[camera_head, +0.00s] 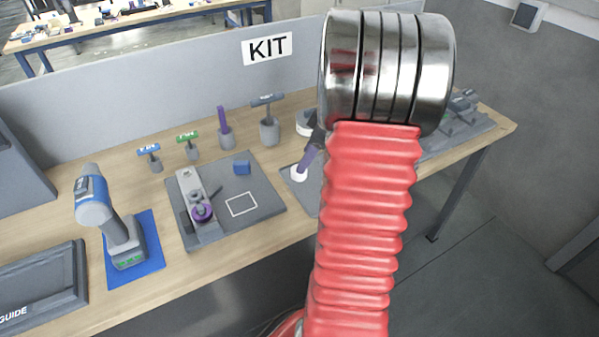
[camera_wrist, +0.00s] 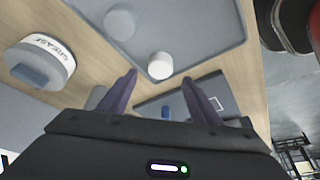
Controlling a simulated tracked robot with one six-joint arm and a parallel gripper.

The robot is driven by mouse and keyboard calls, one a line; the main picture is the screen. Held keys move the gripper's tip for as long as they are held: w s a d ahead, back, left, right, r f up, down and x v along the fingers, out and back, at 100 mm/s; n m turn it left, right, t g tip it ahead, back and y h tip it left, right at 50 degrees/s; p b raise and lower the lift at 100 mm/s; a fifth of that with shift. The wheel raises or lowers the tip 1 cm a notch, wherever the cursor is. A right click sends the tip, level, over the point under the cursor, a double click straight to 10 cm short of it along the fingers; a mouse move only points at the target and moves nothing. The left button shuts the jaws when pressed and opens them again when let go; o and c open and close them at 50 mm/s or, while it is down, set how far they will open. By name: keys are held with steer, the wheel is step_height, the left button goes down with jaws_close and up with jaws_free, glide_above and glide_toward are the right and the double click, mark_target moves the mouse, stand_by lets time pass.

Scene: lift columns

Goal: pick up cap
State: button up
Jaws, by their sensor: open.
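A small white round cap (camera_wrist: 160,66) stands on a grey tray (camera_wrist: 205,35) in the wrist view. In the head view the cap (camera_head: 299,174) shows at the tray's near left, just below my gripper. My gripper (camera_wrist: 160,78) is open, with two purple fingers; in the wrist view the cap appears between and just beyond the fingertips. I cannot tell whether the fingers touch it. In the head view one purple finger (camera_head: 308,157) shows, and my red arm hides much of the tray.
A grease tub (camera_wrist: 40,60) stands beside the tray. A dark mat (camera_head: 265,185) to the left holds a grey fixture (camera_head: 190,182) and a blue block (camera_head: 241,167). Upright tools in holders line the back. A drill (camera_head: 105,210) stands on a blue mat at left.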

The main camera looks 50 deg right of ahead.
steer(key=shift+x, duration=2.65)
steer(key=shift+s, duration=0.15)
steer(key=shift+c, duration=0.6)
steer(key=c, duration=1)
steer(key=shift+r, duration=0.1)
step_height(320, 180, up, 10)
steer(key=shift+r, duration=0.8)
